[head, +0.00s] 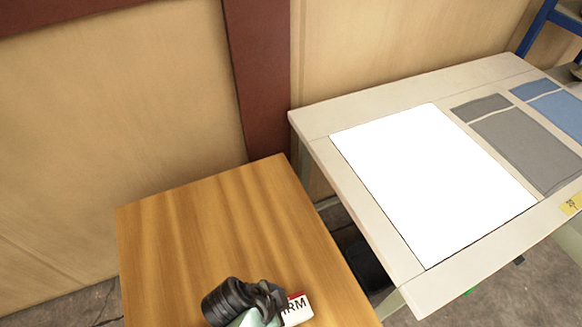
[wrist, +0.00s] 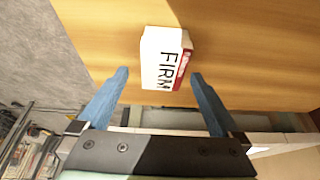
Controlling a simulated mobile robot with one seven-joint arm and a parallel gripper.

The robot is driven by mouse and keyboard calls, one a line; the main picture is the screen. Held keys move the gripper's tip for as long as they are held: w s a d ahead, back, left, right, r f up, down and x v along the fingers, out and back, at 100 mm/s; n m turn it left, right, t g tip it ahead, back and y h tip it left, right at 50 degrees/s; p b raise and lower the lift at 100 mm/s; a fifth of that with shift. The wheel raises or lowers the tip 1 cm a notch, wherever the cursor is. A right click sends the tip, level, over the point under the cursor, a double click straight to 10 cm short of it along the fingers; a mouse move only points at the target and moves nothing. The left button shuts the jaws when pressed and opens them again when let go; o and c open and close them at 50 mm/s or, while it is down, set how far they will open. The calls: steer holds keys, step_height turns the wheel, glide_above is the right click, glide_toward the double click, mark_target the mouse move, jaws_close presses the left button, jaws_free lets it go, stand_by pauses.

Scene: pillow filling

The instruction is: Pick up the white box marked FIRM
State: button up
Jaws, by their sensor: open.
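The white box marked FIRM (wrist: 160,58) has a red side and lies on the wooden table in the wrist view. It sits just ahead of my gripper (wrist: 158,75), near the line between the two blue fingers. The fingers are open and spread wider than the box, and nothing is held. In the head view the box (head: 295,310) shows at the bottom edge, partly hidden by my dark wrist; the letters "RM" and a red edge are visible. The fingertips are hidden in the head view.
The wooden table (head: 210,230) is otherwise bare. To the right a pale table (head: 400,275) carries a white sheet (head: 430,180), a grey cloth (head: 525,150) and a blue cloth (head: 560,105). A wall stands behind. A gap separates the two tables.

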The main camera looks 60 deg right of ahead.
mark_target(291, 309)
steer(key=x, duration=0.4)
steer(key=shift+d, duration=0.3)
steer(key=c, duration=1.3)
steer(key=shift+w, duration=0.1)
steer(key=shift+c, duration=0.2)
